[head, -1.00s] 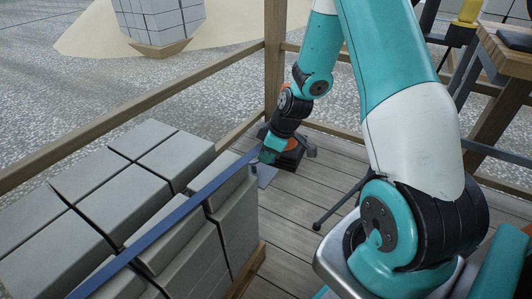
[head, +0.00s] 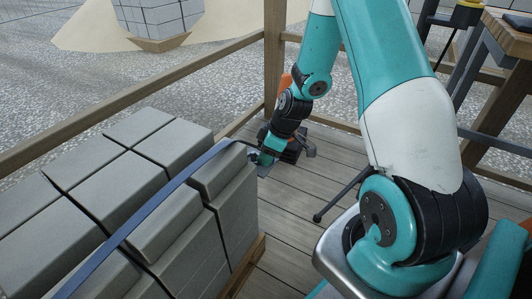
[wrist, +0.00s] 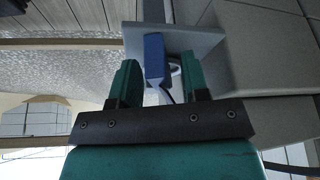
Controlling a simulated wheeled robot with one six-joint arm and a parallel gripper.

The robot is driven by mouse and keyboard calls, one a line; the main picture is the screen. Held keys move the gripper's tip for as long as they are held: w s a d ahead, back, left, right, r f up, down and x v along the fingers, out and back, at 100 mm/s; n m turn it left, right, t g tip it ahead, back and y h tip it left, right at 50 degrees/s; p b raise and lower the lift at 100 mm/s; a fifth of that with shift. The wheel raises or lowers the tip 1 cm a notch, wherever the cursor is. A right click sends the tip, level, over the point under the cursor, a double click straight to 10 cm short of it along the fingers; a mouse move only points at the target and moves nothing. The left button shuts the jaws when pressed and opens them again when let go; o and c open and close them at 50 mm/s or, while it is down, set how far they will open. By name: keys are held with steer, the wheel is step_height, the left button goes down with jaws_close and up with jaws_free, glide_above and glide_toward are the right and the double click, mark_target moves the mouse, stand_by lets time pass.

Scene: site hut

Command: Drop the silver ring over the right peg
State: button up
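No silver ring or peg can be made out for certain. My gripper (head: 263,160) is low beside the far corner of the stacked grey blocks, and part of it is hidden in the head view. In the wrist view its two teal fingers (wrist: 160,82) stand apart. A blue piece (wrist: 154,57) shows between and beyond the fingers, close to the left one. A small pale curved thing (wrist: 175,72) is partly hidden by the right finger; I cannot tell what it is. A grey plate (wrist: 196,40) lies beyond them.
Grey blocks (head: 125,180) fill the left, with a blue strap (head: 160,198) across them. A wooden railing (head: 150,95) runs behind. Plank floor (head: 300,195) is open in the middle; a wooden table (head: 505,45) is at right.

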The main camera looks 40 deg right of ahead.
steer(key=p+v, duration=0.7)
steer(key=v, duration=1)
steer(key=shift+r, duration=0.25)
steer(key=s+a+r+g, duration=0.1)
steer(key=a+r, duration=0.2)
steer(key=a, duration=0.3)
steer(key=s+a+r+y, duration=0.1)
steer(key=s+a+r, duration=0.1)
steer(key=a+r, duration=0.3)
steer(key=s+a+r+g, duration=0.1)
steer(key=a+r, duration=0.1)
steer(key=a, duration=0.6)
steer(key=s+a+r+g, duration=0.2)
steer(key=s+a+r, duration=0.3)
steer(key=s+a, duration=0.6)
step_height(320, 180, up, 34)
steer(key=s+d+m+p, duration=0.1)
steer(key=d+p, duration=0.1)
steer(key=p, duration=3.1)
steer(key=shift+d+f, duration=0.2)
steer(key=shift+f, duration=0.05)
